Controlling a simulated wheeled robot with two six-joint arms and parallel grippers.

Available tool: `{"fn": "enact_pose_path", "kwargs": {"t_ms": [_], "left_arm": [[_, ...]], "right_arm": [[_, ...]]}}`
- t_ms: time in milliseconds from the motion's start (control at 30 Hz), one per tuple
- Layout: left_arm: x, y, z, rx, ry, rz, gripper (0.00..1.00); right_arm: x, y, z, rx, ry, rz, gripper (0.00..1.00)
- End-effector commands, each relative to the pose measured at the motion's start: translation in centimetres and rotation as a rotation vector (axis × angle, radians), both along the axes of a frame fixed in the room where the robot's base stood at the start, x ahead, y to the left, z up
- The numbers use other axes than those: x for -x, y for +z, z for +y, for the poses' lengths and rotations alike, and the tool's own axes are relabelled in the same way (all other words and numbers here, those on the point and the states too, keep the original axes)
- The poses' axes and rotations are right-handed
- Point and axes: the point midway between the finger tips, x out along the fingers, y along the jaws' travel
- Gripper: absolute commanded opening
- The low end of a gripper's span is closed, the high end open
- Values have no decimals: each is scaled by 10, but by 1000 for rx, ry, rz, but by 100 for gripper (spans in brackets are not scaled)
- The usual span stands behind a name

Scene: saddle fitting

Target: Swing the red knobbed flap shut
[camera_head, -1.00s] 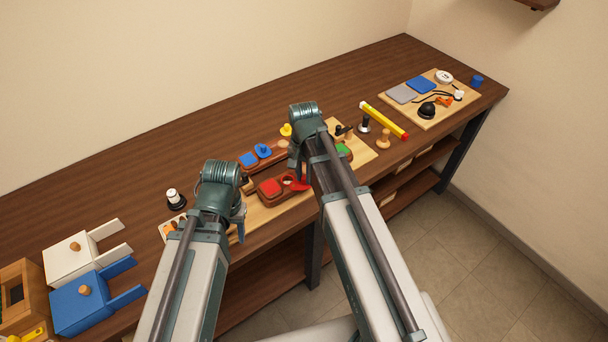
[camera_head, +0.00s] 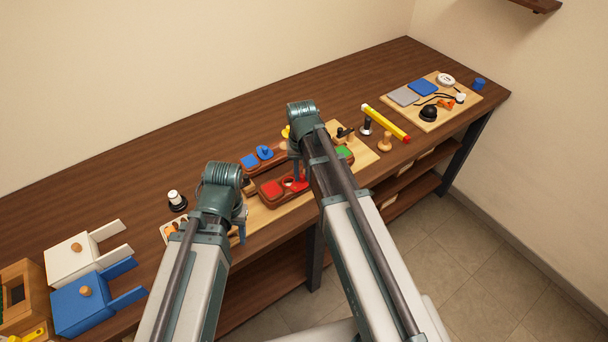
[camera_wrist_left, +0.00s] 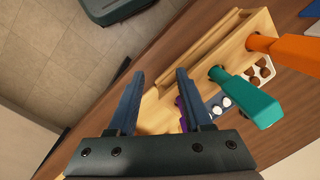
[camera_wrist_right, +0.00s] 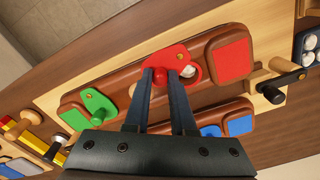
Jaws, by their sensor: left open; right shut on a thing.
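The red flap (camera_wrist_right: 175,57) lies beside the red square pad (camera_wrist_right: 232,58) on a brown wooden block (camera_wrist_right: 120,77). Its round red knob (camera_wrist_right: 160,76) stands between the fingers of my right gripper (camera_wrist_right: 160,73), which is shut on it. A pale round spot (camera_wrist_right: 191,73) on the block shows uncovered next to the flap. In the head view the flap (camera_head: 299,185) is small and partly hidden by my right arm. My left gripper (camera_wrist_left: 160,74) is open and empty, above the left end of the wooden board.
A green knobbed flap (camera_wrist_right: 96,104) sits at the block's other end. A second brown block with blue pieces (camera_head: 264,152) lies behind. Teal (camera_wrist_left: 250,100) and orange (camera_wrist_left: 285,48) handles stand near my left gripper. A yellow stick (camera_head: 385,122) lies to the right.

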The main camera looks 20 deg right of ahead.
Motion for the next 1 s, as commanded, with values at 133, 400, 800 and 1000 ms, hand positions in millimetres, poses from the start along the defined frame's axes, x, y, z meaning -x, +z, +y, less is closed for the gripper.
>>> {"fn": "enact_pose_path", "kwargs": {"t_ms": [133, 400, 800, 1000], "left_arm": [[0, 0, 0, 0, 0, 0, 50], [0, 0, 0, 0, 0, 0, 50], [0, 0, 0, 0, 0, 0, 50], [0, 0, 0, 0, 0, 0, 50]], "right_arm": [[-5, 0, 3, 0, 140, 0, 0], [-10, 0, 10, 0, 396, 1, 0], [-14, 0, 21, -2, 777, 0, 0], [-14, 0, 27, -2, 957, 0, 0]]}}
